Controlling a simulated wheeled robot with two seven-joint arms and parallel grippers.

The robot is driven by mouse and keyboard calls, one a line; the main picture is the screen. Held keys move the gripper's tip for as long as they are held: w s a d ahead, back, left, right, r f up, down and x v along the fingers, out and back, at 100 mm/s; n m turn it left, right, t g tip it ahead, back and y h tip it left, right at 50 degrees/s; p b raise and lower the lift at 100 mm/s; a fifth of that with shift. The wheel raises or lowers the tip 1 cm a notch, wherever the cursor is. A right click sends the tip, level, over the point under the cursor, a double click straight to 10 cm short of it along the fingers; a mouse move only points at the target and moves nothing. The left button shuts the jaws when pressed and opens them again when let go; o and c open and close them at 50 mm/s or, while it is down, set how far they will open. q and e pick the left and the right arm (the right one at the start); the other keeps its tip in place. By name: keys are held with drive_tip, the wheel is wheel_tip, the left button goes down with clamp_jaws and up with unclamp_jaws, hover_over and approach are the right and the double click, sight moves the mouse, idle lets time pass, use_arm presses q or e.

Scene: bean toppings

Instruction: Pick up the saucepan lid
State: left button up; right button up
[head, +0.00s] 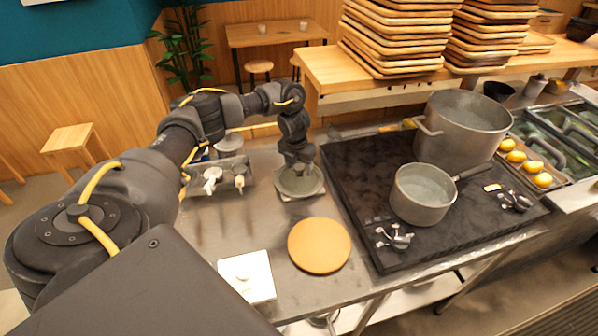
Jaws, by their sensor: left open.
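The saucepan (420,212) stands uncovered on the black stove top, its dark handle pointing back right. A round grey-green piece, which looks like the saucepan lid (314,187), lies on the steel counter left of the stove. My left gripper (299,168) points down right over its middle. The gripper is open; its fingertips and the lid's knob are too small and dark to make out, so I cannot tell whether they touch. My right gripper is not in view.
A large pot (440,143) stands behind the saucepan. A round wooden board (319,246) and a white square item (247,276) lie at the counter's front. A metal tray (232,184) with bottles is left of the lid. Stacked wooden trays (392,37) stand on the back shelf.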

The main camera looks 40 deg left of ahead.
use_arm(q)
drive_tip(key=shift+f, duration=0.4)
drive_tip(key=shift+c, duration=0.2)
drive_tip(key=c, duration=1.2)
